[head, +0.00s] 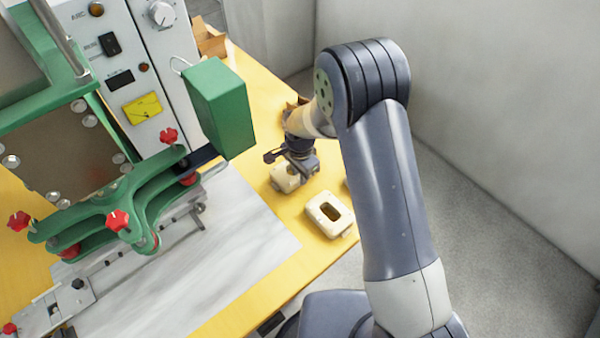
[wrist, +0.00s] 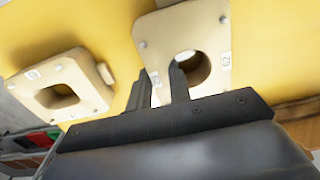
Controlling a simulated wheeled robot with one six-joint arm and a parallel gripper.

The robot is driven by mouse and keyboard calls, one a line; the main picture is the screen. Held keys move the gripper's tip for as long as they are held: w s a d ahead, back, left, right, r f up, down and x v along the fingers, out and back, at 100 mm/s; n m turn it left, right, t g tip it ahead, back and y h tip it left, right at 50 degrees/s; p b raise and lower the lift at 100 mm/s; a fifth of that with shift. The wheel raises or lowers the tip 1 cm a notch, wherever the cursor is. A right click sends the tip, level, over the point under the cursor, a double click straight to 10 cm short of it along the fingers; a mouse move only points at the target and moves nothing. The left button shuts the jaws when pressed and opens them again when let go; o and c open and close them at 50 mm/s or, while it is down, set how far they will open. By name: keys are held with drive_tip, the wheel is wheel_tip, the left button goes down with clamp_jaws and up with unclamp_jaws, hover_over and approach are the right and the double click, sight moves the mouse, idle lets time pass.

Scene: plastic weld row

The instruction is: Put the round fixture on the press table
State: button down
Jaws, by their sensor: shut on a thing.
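The round fixture (wrist: 185,22) is a cream block with a round hole. In the wrist view, the fingers of my gripper (wrist: 160,80) straddle its near edge and are shut on it. In the head view, the round fixture (head: 283,180) is partly hidden under my gripper (head: 296,172), at the right part of the yellow table. I cannot tell whether it touches the tabletop. The press table appears to be the pale grey plate (head: 245,235) below the green press, left of my gripper.
A second cream fixture (head: 330,214) with an oblong hole lies close by; it also shows in the wrist view (wrist: 88,75). The green box (head: 218,105) and green clamp arms with red knobs (head: 118,220) stand to the left. Brown open boxes (head: 210,42) stand behind.

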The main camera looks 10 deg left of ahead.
drive_tip(key=shift+f, duration=0.15)
drive_tip(key=c, duration=1.3)
unclamp_jaws()
wheel_tip(320, 180, up, 12)
drive_tip(key=b, duration=0.1)
